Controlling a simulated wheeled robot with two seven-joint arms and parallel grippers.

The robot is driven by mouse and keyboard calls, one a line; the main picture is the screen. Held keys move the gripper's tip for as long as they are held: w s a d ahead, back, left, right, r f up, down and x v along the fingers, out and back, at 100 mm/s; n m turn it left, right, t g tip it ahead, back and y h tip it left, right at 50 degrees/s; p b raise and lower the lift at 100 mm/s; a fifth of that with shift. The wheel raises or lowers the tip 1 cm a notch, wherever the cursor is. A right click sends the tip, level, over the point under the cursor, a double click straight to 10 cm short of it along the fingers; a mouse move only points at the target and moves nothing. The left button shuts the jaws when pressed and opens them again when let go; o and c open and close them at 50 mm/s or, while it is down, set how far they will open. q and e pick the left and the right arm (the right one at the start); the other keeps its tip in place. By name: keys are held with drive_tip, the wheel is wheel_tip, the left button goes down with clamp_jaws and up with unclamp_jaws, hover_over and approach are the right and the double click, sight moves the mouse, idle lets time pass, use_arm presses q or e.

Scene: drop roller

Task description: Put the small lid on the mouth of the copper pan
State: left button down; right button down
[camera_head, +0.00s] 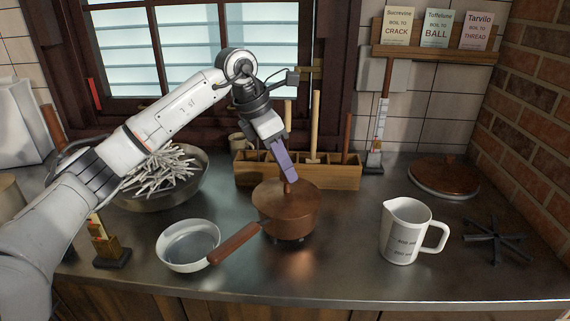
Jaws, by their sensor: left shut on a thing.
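The copper pan (284,223) stands upright in the middle of the counter. A brown handle (235,244) runs from its side to the lower left. The small copper-brown lid (270,195) is level over the pan's mouth and covers it from this view. I see no clear gap between lid and rim, but cannot tell whether the lid bears its full weight there. My left gripper (289,178), with purple fingers, comes from above and is shut on the lid's knob. The fingertips hide part of the knob. My right gripper is not in view.
A white bowl-shaped pan (189,246) sits close left of the handle. A white measuring jug (405,232), a dark trivet (492,241) and a larger brown lid (444,177) are on the right. A wooden box (345,176) of upright tools stands behind. A metal bowl (190,196) holds pale sticks.

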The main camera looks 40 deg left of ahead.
use_arm(q)
drive_tip(key=shift+r, duration=0.1)
drive_tip(key=c, duration=1.4)
unclamp_jaws()
drive_tip(key=shift+c, duration=0.2)
drive_tip(key=v, duration=1.2)
drive_tip(key=shift+s, duration=0.1)
